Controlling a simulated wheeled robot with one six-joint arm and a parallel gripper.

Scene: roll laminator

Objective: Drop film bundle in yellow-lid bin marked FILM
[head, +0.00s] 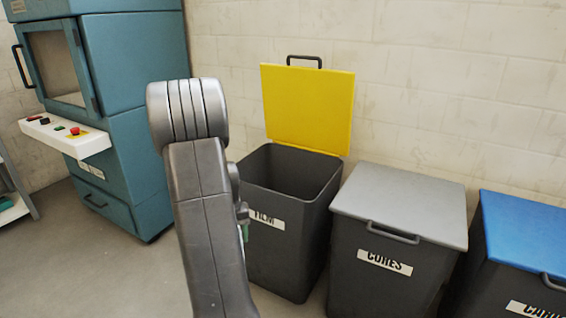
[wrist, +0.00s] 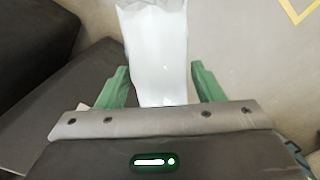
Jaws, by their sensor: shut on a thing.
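The FILM bin (head: 290,235) is dark grey with a white FILM label, partly covered by my arm in the head view. Its yellow lid (head: 308,105) stands open and upright against the wall, and the bin's mouth is uncovered. In the wrist view my gripper (wrist: 160,78) has its two green fingers on either side of a whitish, translucent film bundle (wrist: 158,45) and is shut on it. The bundle extends past the top of that view. In the head view my arm hides the bundle and most of the gripper; only a bit of green shows beside the FILM bin's front.
Right of the FILM bin stand a CORES bin (head: 398,210) with its grey lid closed and a bin with a closed blue lid (head: 525,235). A teal machine (head: 140,120) with a white control panel (head: 65,134) stands at left. Floor (head: 110,270) between is clear.

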